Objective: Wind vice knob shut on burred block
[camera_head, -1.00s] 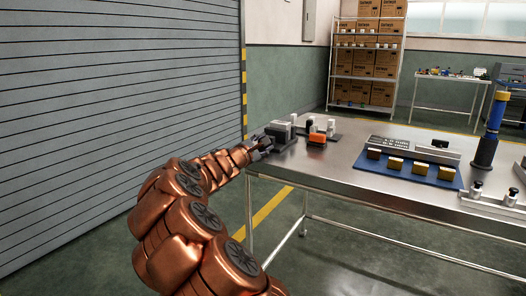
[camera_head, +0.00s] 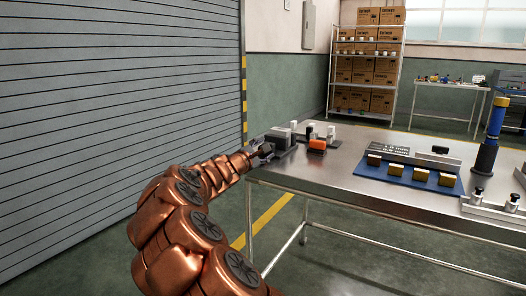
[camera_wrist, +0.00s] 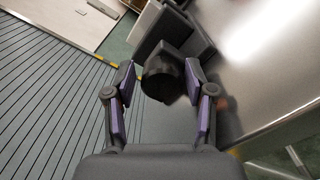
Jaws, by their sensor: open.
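The dark vice (camera_head: 280,140) stands at the left end of the steel table, and its dark jaws (camera_wrist: 190,35) fill the top of the wrist view. A pale grey block (camera_wrist: 146,22) shows beside the dark jaws, but I cannot make out a burr on it. The round black knob (camera_wrist: 163,82) faces my wrist camera. My gripper (camera_wrist: 160,76) is open, with one purple-padded finger on each side of the knob. A gap shows at the left finger; contact on the right is unclear. In the head view my gripper (camera_head: 262,151) is small beside the vice.
The roller shutter (camera_head: 120,110) is at left.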

